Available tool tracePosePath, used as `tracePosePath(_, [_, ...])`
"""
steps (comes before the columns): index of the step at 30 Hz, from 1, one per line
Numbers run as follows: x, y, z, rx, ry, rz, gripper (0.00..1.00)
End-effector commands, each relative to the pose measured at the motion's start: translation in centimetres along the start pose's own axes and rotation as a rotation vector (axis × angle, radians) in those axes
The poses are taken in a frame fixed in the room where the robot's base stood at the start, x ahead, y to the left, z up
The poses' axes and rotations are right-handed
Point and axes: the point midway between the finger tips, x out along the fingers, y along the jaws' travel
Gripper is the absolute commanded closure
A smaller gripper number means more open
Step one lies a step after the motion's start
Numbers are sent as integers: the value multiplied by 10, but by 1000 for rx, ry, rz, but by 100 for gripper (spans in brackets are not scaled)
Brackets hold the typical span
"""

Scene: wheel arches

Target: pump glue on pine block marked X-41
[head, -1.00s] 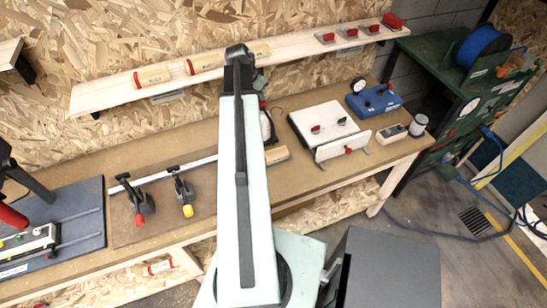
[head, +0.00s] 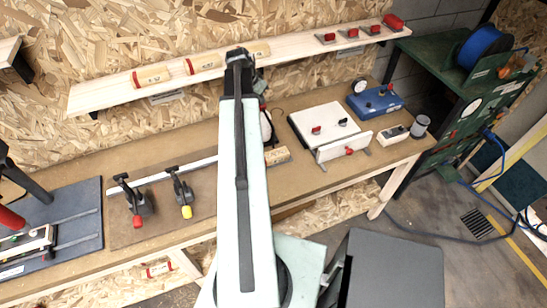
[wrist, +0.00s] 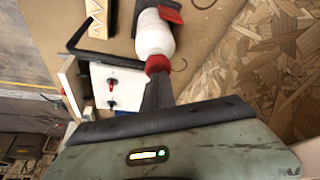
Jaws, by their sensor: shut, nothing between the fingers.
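The white glue bottle (wrist: 153,35) with red parts is in the wrist view, right in front of my gripper (wrist: 157,92). The gripper's dark fingers are together and empty, their ends close to the bottle's red end; I cannot tell if they touch. In the head view the bottle (head: 266,127) stands on the bench, partly hidden by my arm, and the gripper is hidden. The pine block (head: 278,156) lies on the bench beside my arm, partly covered by it. It also shows at the top of the wrist view (wrist: 97,16); no X-41 mark is readable.
A white board fixture (head: 324,122) with red knobs stands right of the block. Two toggle clamps (head: 180,190) are to the left. A wooden shelf (head: 110,95) with several blocks runs above the bench. A blue box (head: 377,102) is at the right.

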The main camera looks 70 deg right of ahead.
Motion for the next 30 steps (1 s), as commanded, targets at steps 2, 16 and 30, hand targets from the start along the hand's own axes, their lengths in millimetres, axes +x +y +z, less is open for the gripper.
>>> tracePosePath(2, [-8, 0, -3, 1, -2, 1, 100])
tracePosePath(16, [-44, 0, -19, 1, -1, 0, 100])
tracePosePath(30, [-79, 0, -34, 1, 0, 0, 100])
